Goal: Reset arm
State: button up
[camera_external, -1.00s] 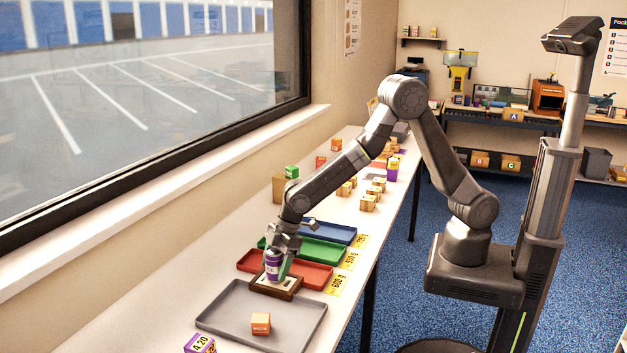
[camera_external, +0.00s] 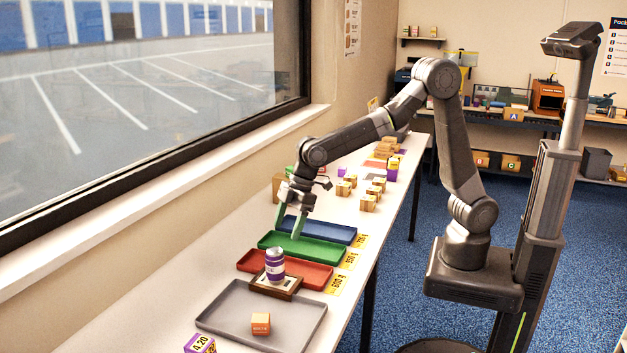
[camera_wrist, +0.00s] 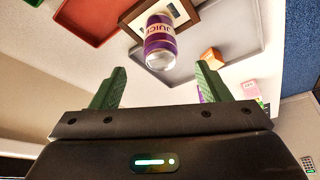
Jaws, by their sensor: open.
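My gripper (camera_external: 288,221) is open and empty, raised above the table over the green and blue trays, fingers pointing down. In the wrist view its two green fingers (camera_wrist: 158,88) are spread wide with nothing between them. A purple and white juice can (camera_external: 274,264) stands upright on a small wood-framed scale (camera_external: 289,293), apart from my gripper. The can also shows beyond the fingers in the wrist view (camera_wrist: 160,42), with the scale (camera_wrist: 187,14) by it.
Red (camera_external: 312,284), green (camera_external: 322,254) and blue (camera_external: 338,236) trays lie in a row with yellow labels. A grey tray (camera_external: 233,327) holds an orange box (camera_external: 261,323). A purple box (camera_external: 200,344) sits at the front edge. Several small cartons stand farther back. The window wall borders the left.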

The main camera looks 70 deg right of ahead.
aim_at(277, 249)
jog(key=p+x, duration=0.1)
jog(key=x, duration=1.1)
jog(key=shift+w+f, duration=0.1)
jog(key=shift+f, duration=0.05)
jog(key=shift+a+r+p, duration=0.1)
jog(key=shift+r+p, duration=0.2)
jog(key=shift+p, duration=0.2)
jog(key=shift+w+r+b, duration=0.1)
jog(key=shift+r+b, duration=0.3)
jog(key=shift+r, duration=0.65)
